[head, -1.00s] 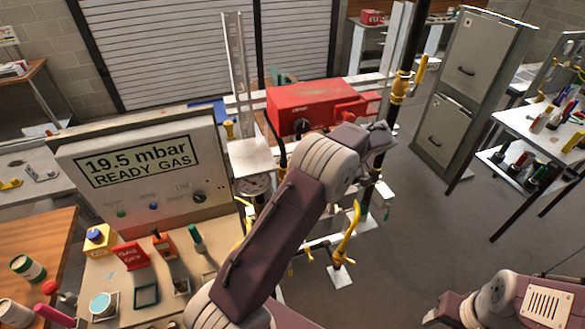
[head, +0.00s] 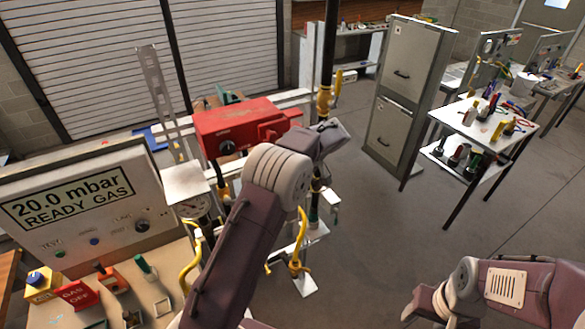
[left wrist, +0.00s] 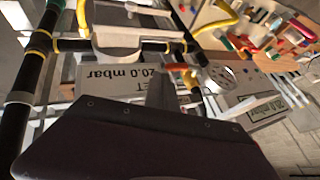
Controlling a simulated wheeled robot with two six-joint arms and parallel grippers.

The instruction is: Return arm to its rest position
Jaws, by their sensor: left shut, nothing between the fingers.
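My left arm (head: 237,235) rises from the bottom of the head view, bent, with its grey wrist end (head: 325,140) beside the red box (head: 235,127) and in front of the black and yellow pipework. Its fingertips cannot be made out there. In the left wrist view my left gripper (left wrist: 160,88) is shut and empty, close to the pipes and the upside-down gauge display.
A grey filing cabinet (head: 400,100) and a tool table (head: 485,120) stand at right. The floor between is clear.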

